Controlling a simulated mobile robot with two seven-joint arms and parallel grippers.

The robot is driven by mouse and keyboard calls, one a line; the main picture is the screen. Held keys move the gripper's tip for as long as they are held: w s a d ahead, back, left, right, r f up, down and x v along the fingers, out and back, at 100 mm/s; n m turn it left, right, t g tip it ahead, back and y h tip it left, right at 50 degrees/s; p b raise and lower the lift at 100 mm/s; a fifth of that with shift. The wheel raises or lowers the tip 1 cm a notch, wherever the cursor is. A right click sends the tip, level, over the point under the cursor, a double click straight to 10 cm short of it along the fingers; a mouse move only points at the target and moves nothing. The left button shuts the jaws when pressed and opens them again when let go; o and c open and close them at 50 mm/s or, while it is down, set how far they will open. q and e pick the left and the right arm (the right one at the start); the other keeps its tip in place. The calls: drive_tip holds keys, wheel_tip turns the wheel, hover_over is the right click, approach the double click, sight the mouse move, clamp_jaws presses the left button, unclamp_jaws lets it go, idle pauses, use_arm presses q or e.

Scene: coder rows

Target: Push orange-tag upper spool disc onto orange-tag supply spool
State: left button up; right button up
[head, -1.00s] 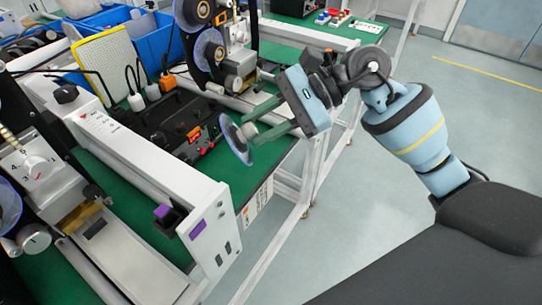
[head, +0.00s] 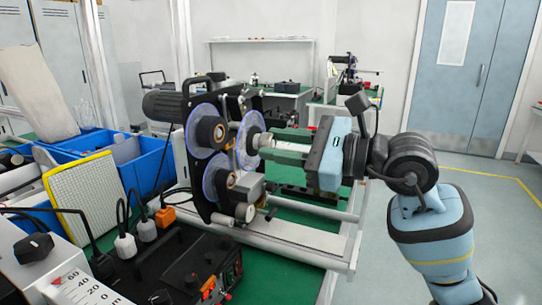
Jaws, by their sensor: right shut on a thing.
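My right gripper (head: 272,145) comes in from the right, its green fingers shut on the grey hub of a clear blue disc (head: 247,131), which I take to be the upper spool disc. The disc stands upright, its face toward the black reel machine on the left. On that machine sit an upper reel with a blue rim (head: 201,117) and a dark hub, and a lower reel (head: 212,181). Which reel is the orange-tag supply spool is unclear. My left gripper is not in view.
Blue bins (head: 148,160) and a yellow-edged pad (head: 80,193) stand at left. A black control box (head: 190,275) with cables and an orange plug (head: 165,217) is in front. A white rail (head: 300,240) runs below the arm. Open floor lies at right.

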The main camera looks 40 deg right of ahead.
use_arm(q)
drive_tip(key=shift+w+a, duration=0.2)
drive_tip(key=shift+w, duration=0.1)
use_arm(e)
drive_tip(key=shift+w+r, duration=0.15)
drive_tip(key=shift+w, duration=0.15)
drive_tip(key=shift+p+x, duration=0.4)
drive_tip(key=shift+x, duration=0.9)
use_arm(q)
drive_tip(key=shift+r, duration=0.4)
use_arm(e)
drive_tip(key=shift+x, duration=1.15)
use_arm(q)
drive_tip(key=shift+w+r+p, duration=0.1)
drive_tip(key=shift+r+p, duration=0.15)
drive_tip(key=shift+p, duration=0.15)
use_arm(e)
drive_tip(key=shift+r, duration=0.1)
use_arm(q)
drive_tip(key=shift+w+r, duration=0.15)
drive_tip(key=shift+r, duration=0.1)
use_arm(e)
drive_tip(key=shift+w+a, duration=0.3)
drive_tip(key=shift+w, duration=0.2)
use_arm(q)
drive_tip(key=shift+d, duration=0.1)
